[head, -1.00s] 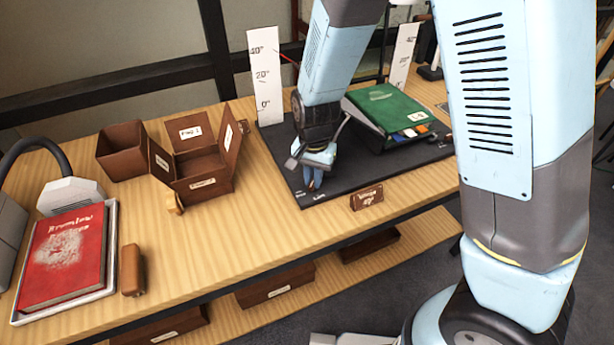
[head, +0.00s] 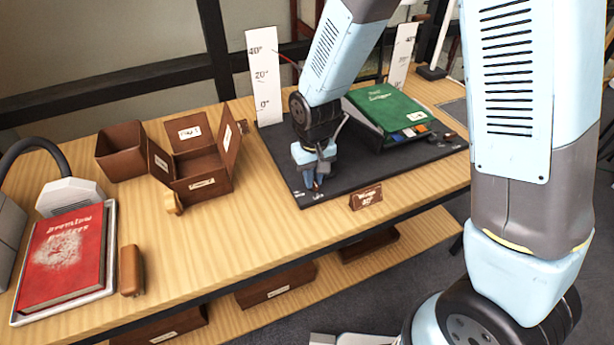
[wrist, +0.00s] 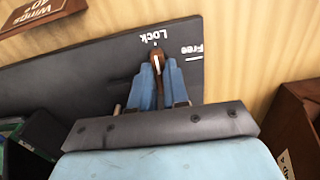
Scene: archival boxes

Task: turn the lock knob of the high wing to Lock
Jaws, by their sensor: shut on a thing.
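The lock knob (wrist: 157,58) is a brown lever with a pale line, at the corner of a black base board (wrist: 80,75). In the wrist view its tip points to the Lock mark (wrist: 153,37); the Free mark (wrist: 193,50) lies to its right. My gripper (wrist: 160,80) is shut on the knob, one blue finger on each side. In the head view my gripper (head: 315,186) points down at the board's near left corner. A green book (head: 388,105) rests on the black sloped cradle behind it. The knob is mostly hidden there.
White angle scales stand at the board's left (head: 264,77) and back right (head: 402,52). A "Wings 40°" sign (head: 366,197) stands at the front edge. Brown boxes (head: 205,180) and a red book (head: 65,260) are on the table at left.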

